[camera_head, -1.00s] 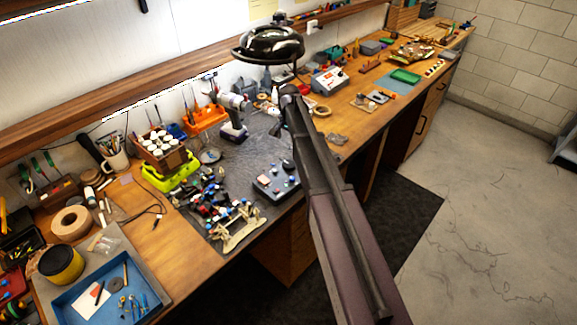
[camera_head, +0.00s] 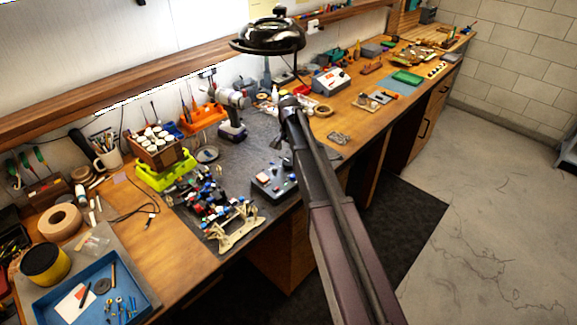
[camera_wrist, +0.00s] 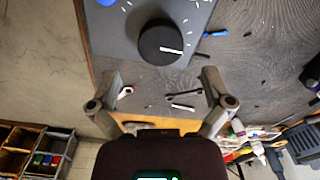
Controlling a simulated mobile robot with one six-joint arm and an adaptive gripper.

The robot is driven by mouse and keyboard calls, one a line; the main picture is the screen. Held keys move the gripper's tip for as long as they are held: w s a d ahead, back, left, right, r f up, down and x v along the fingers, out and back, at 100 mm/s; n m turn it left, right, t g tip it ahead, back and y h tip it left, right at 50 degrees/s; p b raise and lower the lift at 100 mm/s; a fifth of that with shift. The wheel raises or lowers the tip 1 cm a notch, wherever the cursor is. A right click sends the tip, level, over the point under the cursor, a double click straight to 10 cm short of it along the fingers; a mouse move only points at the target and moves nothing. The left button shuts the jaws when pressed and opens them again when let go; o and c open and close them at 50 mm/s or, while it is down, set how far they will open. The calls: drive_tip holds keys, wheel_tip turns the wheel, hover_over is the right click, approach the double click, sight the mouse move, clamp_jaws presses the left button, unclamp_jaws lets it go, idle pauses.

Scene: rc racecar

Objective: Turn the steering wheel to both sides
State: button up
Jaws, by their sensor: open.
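A black round knob (camera_wrist: 161,42) with a white pointer line sits on a grey panel (camera_wrist: 115,40) with white tick marks, at the top middle of the wrist view. The pointer line points right. I take this knob as the steering wheel. In the head view the grey control box (camera_head: 266,186) stands near the bench's front edge. My gripper (camera_wrist: 164,88) is open and empty, its two fingers spread wide apart. The knob lies ahead of the gap between the fingertips, apart from them. In the head view my gripper (camera_head: 281,141) is over the dark mat, just behind the box.
Car parts (camera_head: 215,200) lie left of the box, with a tan chassis (camera_head: 238,228) in front. A drill (camera_head: 232,118) stands behind. A black lamp (camera_head: 268,35) hangs over the bench. A yellow-green tray (camera_head: 165,172) and a blue tray (camera_head: 105,300) are farther left.

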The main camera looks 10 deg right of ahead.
sight(289, 162)
drive_tip(key=shift+f+b, duration=2.1)
drive_tip(key=shift+f, duration=0.25)
drive_tip(key=c, duration=1.1)
